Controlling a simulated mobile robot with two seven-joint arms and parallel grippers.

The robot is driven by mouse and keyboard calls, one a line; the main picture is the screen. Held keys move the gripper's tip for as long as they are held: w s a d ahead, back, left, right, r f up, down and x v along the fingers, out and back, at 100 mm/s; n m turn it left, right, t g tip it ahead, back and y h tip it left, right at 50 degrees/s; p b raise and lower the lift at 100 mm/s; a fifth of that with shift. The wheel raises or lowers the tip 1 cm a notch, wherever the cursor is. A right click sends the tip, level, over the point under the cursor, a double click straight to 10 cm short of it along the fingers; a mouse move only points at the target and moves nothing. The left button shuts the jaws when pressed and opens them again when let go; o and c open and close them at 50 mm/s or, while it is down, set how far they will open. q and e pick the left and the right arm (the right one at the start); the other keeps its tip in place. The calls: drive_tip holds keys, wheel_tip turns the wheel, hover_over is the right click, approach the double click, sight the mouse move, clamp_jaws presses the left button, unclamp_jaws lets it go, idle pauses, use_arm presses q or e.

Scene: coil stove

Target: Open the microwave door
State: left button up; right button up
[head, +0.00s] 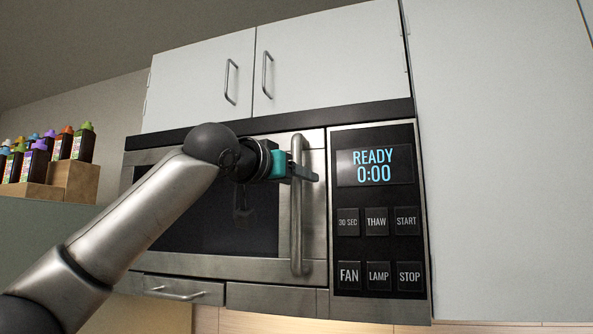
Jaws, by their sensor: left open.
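The microwave (228,267) has a steel-framed front with a dark window and looks closed. Its door handle (296,230) is a vertical steel bar on the right side of the door. My left gripper (305,173) is at the upper part of this handle, its teal and grey fingers reaching across the bar. The fingers are open; part of them is hidden by the handle, and I cannot tell whether they touch it. My left arm covers part of the door and window. My right gripper is not in view.
A control panel (376,240) reading READY 0:00 is right of the handle. White cabinets (200,85) with bar handles are above, and a tall white panel (500,180) stands at right. Several coloured-cap bottles (62,146) stand on wooden steps at far left.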

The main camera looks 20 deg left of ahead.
use_arm(q)
drive_tip(key=shift+w, duration=0.2)
drive_tip(key=shift+c, duration=0.2)
clamp_jaws()
drive_tip(key=shift+s, duration=0.1)
idle(1.1)
